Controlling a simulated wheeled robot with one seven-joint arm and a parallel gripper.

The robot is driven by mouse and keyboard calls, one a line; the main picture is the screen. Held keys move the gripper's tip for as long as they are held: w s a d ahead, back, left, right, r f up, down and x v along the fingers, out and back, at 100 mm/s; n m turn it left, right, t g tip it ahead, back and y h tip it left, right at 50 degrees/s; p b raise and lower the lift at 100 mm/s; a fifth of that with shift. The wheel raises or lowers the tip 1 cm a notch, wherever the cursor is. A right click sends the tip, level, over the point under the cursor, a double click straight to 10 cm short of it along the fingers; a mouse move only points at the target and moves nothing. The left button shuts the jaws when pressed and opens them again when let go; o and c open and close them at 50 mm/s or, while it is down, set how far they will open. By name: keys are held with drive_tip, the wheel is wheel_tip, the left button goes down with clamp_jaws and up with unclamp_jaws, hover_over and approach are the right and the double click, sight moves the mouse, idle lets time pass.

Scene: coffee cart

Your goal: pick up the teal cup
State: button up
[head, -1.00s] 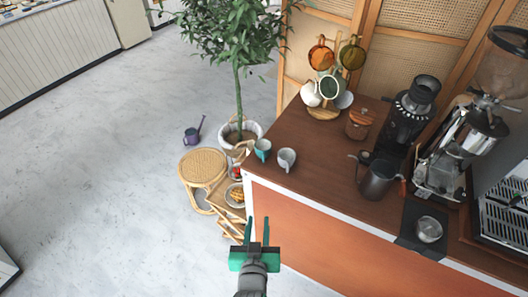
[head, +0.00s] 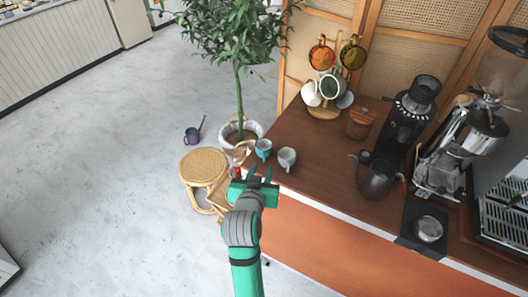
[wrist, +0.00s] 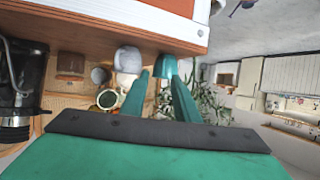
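The teal cup (head: 263,149) stands upright near the left end of the wooden counter (head: 320,185). In the wrist view the teal cup (wrist: 166,67) appears just beyond my fingertips, between them and nearer the right one. My gripper (head: 261,170) is open and empty, just in front of the cup at the counter's near left corner. My two teal fingers also show in the wrist view (wrist: 162,78), apart, with nothing held. I cannot tell the exact gap to the cup.
A grey-white cup (head: 287,158) stands close to the right of the teal cup; it also shows in the wrist view (wrist: 128,60). A mug tree (head: 325,112), wooden canister (head: 360,123) and dark kettle (head: 377,177) are farther off. A potted plant (head: 238,80) and rattan stool (head: 202,165) stand left.

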sight(264, 160)
drive_tip(key=shift+a+x, duration=0.15)
drive_tip(key=shift+x, duration=1.6)
drive_tip(key=shift+a+x, duration=0.15)
drive_tip(key=shift+x, duration=1.6)
drive_tip(key=shift+s+a+f, duration=0.1)
drive_tip(key=shift+a, duration=0.05)
clamp_jaws()
